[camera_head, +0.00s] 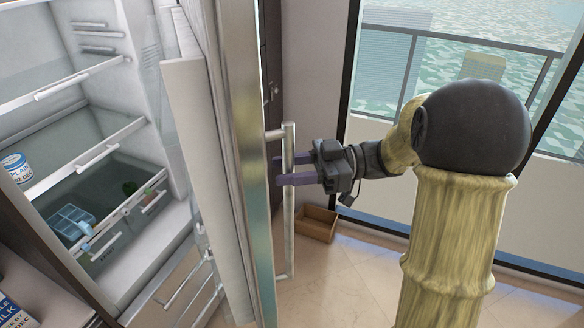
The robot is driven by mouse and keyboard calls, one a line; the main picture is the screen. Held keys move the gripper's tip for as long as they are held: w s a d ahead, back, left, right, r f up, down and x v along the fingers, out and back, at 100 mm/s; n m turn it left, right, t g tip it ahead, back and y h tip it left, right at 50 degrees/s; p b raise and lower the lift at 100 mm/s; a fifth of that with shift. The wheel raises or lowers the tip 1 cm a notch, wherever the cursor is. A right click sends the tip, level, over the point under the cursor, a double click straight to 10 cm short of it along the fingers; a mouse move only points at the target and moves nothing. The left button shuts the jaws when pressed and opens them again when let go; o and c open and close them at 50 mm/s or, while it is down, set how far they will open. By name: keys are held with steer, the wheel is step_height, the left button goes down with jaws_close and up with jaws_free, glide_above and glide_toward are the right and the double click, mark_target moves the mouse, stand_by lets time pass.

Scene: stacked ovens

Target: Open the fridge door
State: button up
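The fridge door (237,150) stands swung open and shows nearly edge-on, with the lit fridge interior (110,110) visible to its left. A long vertical metal handle (288,235) is on the door's outer face. My gripper (279,170) is at the upper part of this handle, reaching in from the right. Its two purple fingers are apart, one above the other in the picture, and overlap the handle bar. The gap between them looks wider than the bar. Whether either finger touches the handle is not clear.
Shelves with a white-and-blue can (16,167) and a blue tray (72,222) are inside the fridge. A milk carton (14,312) is at lower left. An open brown box (316,223) lies on the floor behind the handle. Large windows are at right. Tiled floor is clear in front.

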steer(key=w+d+b, duration=0.2)
steer(key=d, duration=1.5)
steer(key=shift+d, duration=0.15)
